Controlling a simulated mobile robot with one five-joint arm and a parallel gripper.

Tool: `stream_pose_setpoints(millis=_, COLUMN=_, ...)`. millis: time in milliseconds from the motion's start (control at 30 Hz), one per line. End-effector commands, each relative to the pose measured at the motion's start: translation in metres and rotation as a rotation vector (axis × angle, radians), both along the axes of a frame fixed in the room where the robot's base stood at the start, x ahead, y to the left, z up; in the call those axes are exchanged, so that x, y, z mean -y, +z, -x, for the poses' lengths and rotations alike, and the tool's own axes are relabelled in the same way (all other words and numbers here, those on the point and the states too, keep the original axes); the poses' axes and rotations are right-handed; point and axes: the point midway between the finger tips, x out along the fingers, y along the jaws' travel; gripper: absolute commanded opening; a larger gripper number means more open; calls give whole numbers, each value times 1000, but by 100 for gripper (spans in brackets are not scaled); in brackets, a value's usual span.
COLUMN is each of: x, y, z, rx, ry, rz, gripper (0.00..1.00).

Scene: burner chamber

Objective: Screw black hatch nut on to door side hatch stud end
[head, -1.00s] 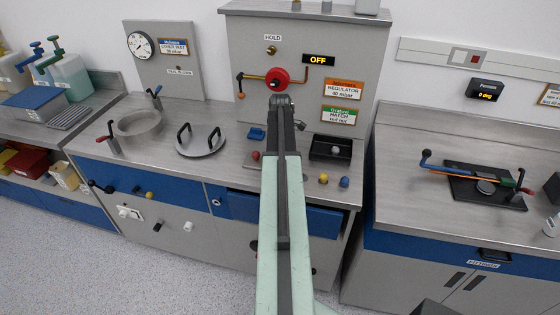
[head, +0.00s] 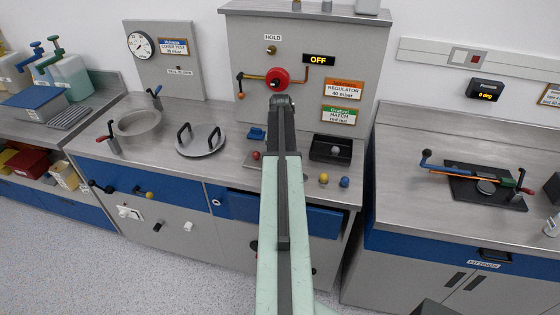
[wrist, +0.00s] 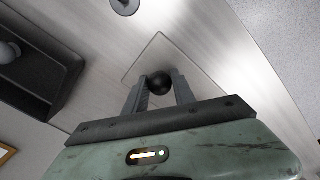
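My gripper (wrist: 159,88) shows in the wrist view with a round black nut (wrist: 159,83) between its fingertips. Both fingers meet the sides of the nut, so it looks shut on it. In the head view my gripper (head: 280,101) is at the end of the outstretched arm, over the middle bench, and the black nut is hidden there. A flat square plate (wrist: 165,55) lies behind the nut in the wrist view. A red nut (head: 255,155) sits just left of my arm in the head view. I cannot make out the hatch stud end.
A black tray (head: 330,150) with a grey ball stands right of my arm. A yellow ball (head: 323,178) and a blue ball (head: 344,182) lie near the front edge. A two-handled lid (head: 200,141) lies left. The upright panel (head: 245,60) with a red wheel (head: 277,78) rises behind.

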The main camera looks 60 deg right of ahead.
Motion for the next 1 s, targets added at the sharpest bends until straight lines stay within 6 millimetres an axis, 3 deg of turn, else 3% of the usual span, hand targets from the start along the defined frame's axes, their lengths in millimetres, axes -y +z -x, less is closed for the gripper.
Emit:
stream_pose_setpoints(millis=67, x=0, y=0, z=0, rx=0, ry=3, rz=0, gripper=54)
stream_pose_setpoints(millis=333, x=0, y=2, z=0, rx=0, ry=5, rz=0, gripper=54)
stream_pose_setpoints(millis=567, x=0, y=28, z=0, rx=0, ry=6, rz=0, gripper=54)
stream_pose_setpoints(millis=800, x=0, y=24, z=0, rx=0, ry=11, rz=0, gripper=54)
stream_pose_setpoints(millis=867, x=0, y=24, z=0, rx=0, ry=55, rz=-1, gripper=54)
stream_pose_setpoints(millis=1000, x=0, y=24, z=0, rx=0, ry=325, rz=0, gripper=54)
